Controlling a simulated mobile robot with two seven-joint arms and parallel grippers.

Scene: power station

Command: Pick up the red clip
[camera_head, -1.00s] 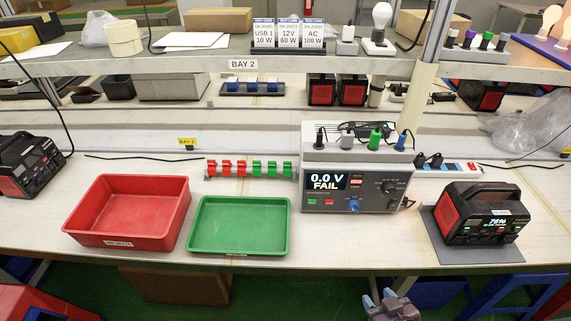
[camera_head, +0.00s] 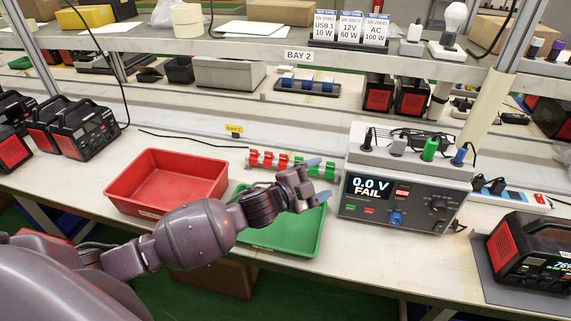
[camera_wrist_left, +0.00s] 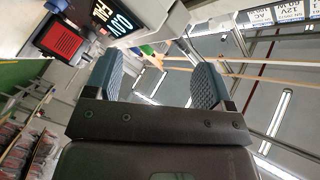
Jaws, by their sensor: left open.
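Several red clips (camera_head: 268,160) sit on a rail at the back of the bench, behind the two trays. Several green clips (camera_head: 300,165) continue the same rail to the right, partly hidden by my left gripper. My left gripper (camera_head: 318,180) is open and empty, above the green tray and to the right of the red clips. In the left wrist view its two blue-grey fingers (camera_wrist_left: 156,80) stand wide apart with nothing between them. No red clip can be made out in that view. My right gripper is not in view.
A red tray (camera_head: 113,197) stands left of a green tray (camera_head: 310,241), which my left arm partly covers. The tester (camera_head: 376,222), reading 0.0 V FAIL, stands close right of my gripper. A power station (camera_head: 503,246) is at far right. A shelf (camera_head: 225,57) spans above.

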